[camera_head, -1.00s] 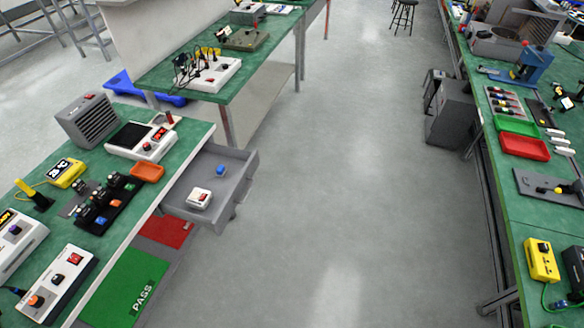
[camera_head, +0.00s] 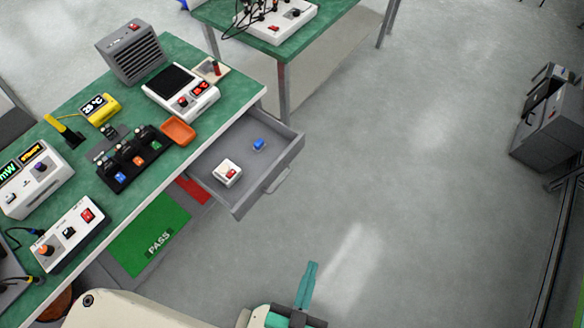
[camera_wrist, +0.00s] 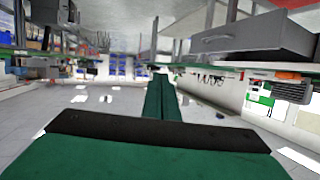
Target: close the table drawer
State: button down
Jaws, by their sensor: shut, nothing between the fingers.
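The table drawer (camera_head: 216,187) is grey and stands open, pulled out from under the green-topped table (camera_head: 187,51). Its handle (camera_head: 279,180) is on the front panel, facing right. Inside it lie a white box with a red switch (camera_head: 228,172) and a small blue part (camera_head: 258,144). My gripper (camera_head: 312,266) is at the bottom of the head view, shut and empty, in front of the drawer and apart from it. In the wrist view, the shut green fingers (camera_wrist: 161,80) point ahead and the drawer (camera_wrist: 250,42) shows at upper right, with the picture upside down.
The table holds a grey heater box (camera_head: 131,53), a white scale (camera_head: 180,92), an orange tray (camera_head: 178,130) and several instruments. A green PASS bin (camera_head: 150,232) is below. A second table (camera_head: 290,40) stands behind. The floor (camera_head: 400,180) to the right is clear.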

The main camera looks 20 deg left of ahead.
jog(key=w+a+f+m+g+y, duration=0.1)
jog(key=w+f+m+g+y, duration=0.3)
jog(key=w+f, duration=1.15)
jog(key=w+r+g+y, duration=0.6)
jog(key=w+r+g, duration=0.1)
jog(key=w, duration=0.3)
jog(key=w+a+f, duration=0.1)
jog(key=a+f, duration=0.1)
jog(key=a, duration=0.3)
jog(key=w+a+f, duration=0.2)
jog(key=a, duration=0.4)
jog(key=shift+w+a+f+n+y, duration=0.2)
jog(key=shift+w+f+n+y, duration=0.1)
jog(key=shift+n, duration=0.1)
jog(key=shift+w, duration=0.1)
